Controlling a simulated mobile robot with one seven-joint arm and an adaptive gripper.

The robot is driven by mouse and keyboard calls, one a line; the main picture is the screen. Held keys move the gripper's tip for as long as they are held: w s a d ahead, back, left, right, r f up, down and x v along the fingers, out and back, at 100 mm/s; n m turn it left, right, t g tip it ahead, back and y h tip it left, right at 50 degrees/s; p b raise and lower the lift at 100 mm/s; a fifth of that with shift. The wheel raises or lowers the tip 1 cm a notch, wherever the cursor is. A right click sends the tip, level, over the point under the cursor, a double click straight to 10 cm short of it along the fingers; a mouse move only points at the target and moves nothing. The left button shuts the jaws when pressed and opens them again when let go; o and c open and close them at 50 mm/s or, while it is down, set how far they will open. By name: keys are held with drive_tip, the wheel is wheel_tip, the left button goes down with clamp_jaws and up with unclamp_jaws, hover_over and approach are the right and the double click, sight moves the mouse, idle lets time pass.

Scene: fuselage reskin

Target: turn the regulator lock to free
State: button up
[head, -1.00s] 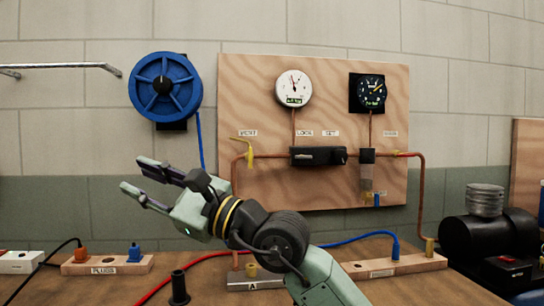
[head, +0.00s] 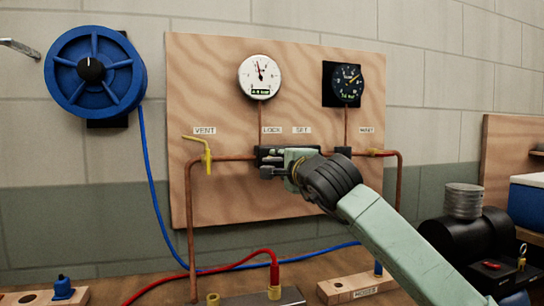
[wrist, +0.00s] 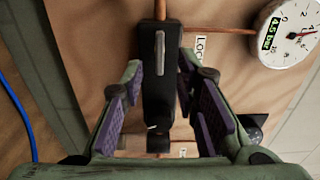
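The regulator is a black block (wrist: 158,95) on the copper pipe, by the LOCK and SET labels on the wooden panel. A pale grey bar (wrist: 159,52), next to the "Lock" label in the wrist view, appears to be its lock lever; it lies lengthwise along the block. A dark round knob (wrist: 157,143) is at the block's near end. My gripper (wrist: 159,70) is open, its purple-padded fingers on either side of the block with gaps visible. In the head view my gripper (head: 277,166) covers most of the regulator (head: 266,152).
A white gauge (head: 260,77) and a black gauge (head: 348,84) sit above the pipe. A blue reel (head: 96,70) hangs on the wall. Hoses cross the bench below.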

sight(274, 160)
drive_tip(key=p+x, duration=0.2)
drive_tip(key=x, duration=0.4)
drive_tip(key=shift+w+a, duration=0.1)
drive_tip(key=shift+w, duration=0.25)
clamp_jaws()
